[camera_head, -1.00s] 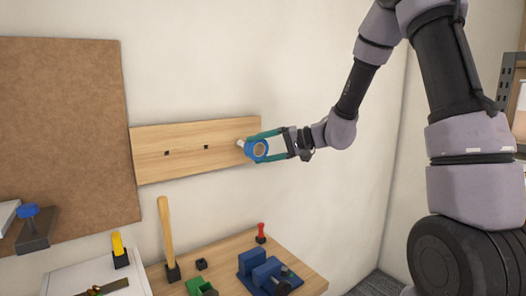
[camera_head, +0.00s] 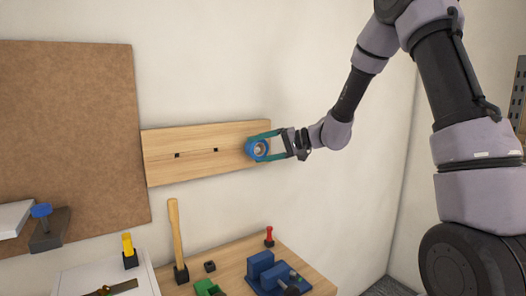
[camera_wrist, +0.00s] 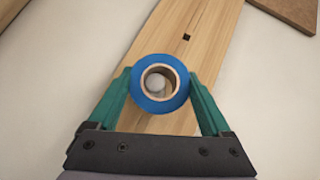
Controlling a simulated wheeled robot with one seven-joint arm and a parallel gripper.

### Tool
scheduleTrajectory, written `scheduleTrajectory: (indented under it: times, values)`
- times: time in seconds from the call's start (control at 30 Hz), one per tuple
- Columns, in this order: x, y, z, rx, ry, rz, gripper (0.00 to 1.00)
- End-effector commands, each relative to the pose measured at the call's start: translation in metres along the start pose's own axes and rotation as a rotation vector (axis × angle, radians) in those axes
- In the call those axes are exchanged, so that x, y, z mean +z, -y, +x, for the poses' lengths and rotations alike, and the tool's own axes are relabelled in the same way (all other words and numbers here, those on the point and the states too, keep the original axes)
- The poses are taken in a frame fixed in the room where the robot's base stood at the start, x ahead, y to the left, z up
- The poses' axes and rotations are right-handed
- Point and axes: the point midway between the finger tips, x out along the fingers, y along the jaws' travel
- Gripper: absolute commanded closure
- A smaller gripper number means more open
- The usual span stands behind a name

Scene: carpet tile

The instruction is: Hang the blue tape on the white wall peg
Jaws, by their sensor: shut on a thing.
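The blue tape (camera_head: 254,158) is a roll with a brown inner core, held at the right end of the wooden wall board. In the wrist view the tape (camera_wrist: 158,108) faces me, with a teal finger on each side. My gripper (camera_head: 254,148) is shut on the tape; its fingertips also show in the wrist view (camera_wrist: 159,76). The white wall peg (camera_wrist: 157,84) shows as a pale round end inside the tape's hole, a little below centre. The rest of the peg is hidden by the tape. I cannot tell how far the peg reaches through.
The wooden board (camera_head: 185,141) has two small dark square holes to the left. A brown panel (camera_head: 70,130) hangs further left. Below, the bench (camera_head: 238,258) bears a wooden-handled hammer (camera_head: 175,235), a blue vise (camera_head: 262,270) and a red-topped tool (camera_head: 269,237).

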Motion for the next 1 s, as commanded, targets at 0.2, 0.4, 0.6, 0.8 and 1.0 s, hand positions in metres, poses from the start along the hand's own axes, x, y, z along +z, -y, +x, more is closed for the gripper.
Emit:
scheduleTrajectory:
  times: [0.2, 0.4, 0.6, 0.8, 1.0]
  values:
    - [-0.008, 0.000, 0.008, -0.001, 0.000, 0.001, 0.74]
    - [-0.014, 0.000, 0.015, -0.001, 0.000, 0.000, 0.74]
    - [-0.018, 0.000, 0.018, 0.000, 0.000, 0.001, 0.74]
    - [-0.019, 0.000, 0.019, 0.000, 0.000, 0.001, 0.74]
    - [-0.019, 0.000, 0.019, 0.000, 0.000, 0.001, 0.74]
